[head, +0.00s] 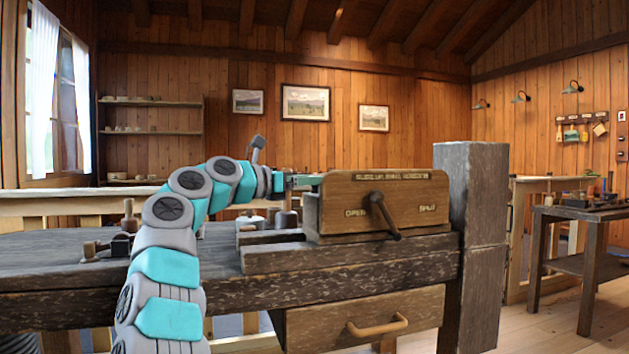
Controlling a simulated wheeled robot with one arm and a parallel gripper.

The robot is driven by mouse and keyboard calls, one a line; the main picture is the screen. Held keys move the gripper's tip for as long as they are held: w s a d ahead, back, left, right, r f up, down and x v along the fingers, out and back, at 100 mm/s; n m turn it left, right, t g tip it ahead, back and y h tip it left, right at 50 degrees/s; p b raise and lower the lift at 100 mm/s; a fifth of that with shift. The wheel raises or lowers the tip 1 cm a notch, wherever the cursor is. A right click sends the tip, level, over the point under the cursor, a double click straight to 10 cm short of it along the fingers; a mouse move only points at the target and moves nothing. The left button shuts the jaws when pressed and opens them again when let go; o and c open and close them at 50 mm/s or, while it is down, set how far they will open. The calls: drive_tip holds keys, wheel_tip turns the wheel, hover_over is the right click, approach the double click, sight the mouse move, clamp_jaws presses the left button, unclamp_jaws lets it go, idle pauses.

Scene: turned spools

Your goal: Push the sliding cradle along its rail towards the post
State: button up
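The sliding cradle appears to be the brown wooden block (345,215) with a dark lever (386,217) on its front, between the words OPEN and SHUT. The lever slants down and a little right. The block sits on a dark wooden rail (350,258) along the bench. The thick grey post (480,240) stands upright at the right, close to the block's right end. My gripper (300,181) is at the block's upper left end. Its fingers are small and partly hidden, so I cannot tell whether they touch the block or are open.
The dark bench top (40,250) holds small turned wooden pieces (110,240) at the left and more behind my gripper. A drawer (360,318) with a wooden handle is below the rail. A second table (580,212) with tools stands at the right.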

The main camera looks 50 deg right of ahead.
drive_tip(key=v, duration=0.7)
drive_tip(key=shift+a+b, duration=0.4)
drive_tip(key=shift+w, duration=0.15)
